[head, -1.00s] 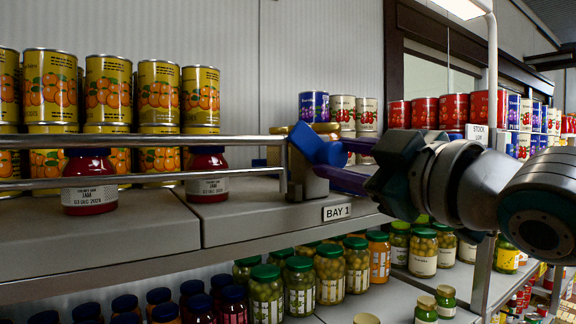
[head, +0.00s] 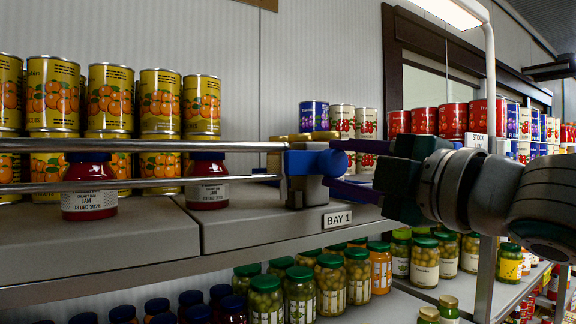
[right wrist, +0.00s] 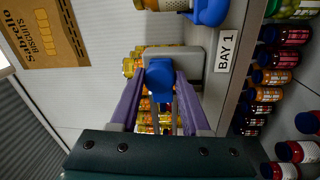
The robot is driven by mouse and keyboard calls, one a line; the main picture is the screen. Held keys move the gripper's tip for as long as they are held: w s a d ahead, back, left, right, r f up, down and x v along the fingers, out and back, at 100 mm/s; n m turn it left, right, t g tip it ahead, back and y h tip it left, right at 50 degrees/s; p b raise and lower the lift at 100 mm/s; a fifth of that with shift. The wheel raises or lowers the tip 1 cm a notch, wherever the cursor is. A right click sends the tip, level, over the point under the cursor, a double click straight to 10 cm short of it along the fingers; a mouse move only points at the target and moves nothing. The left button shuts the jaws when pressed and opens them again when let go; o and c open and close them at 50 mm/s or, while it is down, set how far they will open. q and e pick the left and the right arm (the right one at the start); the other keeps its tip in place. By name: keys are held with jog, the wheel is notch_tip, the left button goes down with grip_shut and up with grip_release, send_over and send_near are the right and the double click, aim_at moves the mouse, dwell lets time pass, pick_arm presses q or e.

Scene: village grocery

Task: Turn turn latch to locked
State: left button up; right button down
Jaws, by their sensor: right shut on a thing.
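The turn latch has a blue handle (head: 312,160) on a grey block (head: 304,193), at the right end of the metal rails on the shelf. In the head view the handle lies about level. My right gripper (head: 335,168) comes in from the right, with its purple fingers shut on the blue handle. In the right wrist view the blue handle (right wrist: 160,76) sits between the two purple fingers, which hide its sides. My left gripper is not in view.
Metal rails (head: 150,146) run in front of jam jars (head: 89,187) and stacked orange-labelled cans (head: 110,97). A "BAY 1" tag (head: 337,219) is on the shelf edge below the latch.

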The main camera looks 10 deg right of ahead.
jog(key=shift+r, duration=0.15)
dwell(0.3)
jog(key=shift+c, duration=2)
grip_release()
jog(key=shift+s+d+f+b, duration=0.2)
jog(key=shift+s+f+b, duration=0.15)
jog(key=shift+s+b, duration=0.15)
jog(key=r+b+v, duration=0.1)
jog(key=b+v, duration=0.5)
jog(key=v, duration=0.2)
jog(key=shift+s+f+b, duration=0.35)
jog(key=shift+s, duration=0.05)
jog(key=shift+d, duration=0.15)
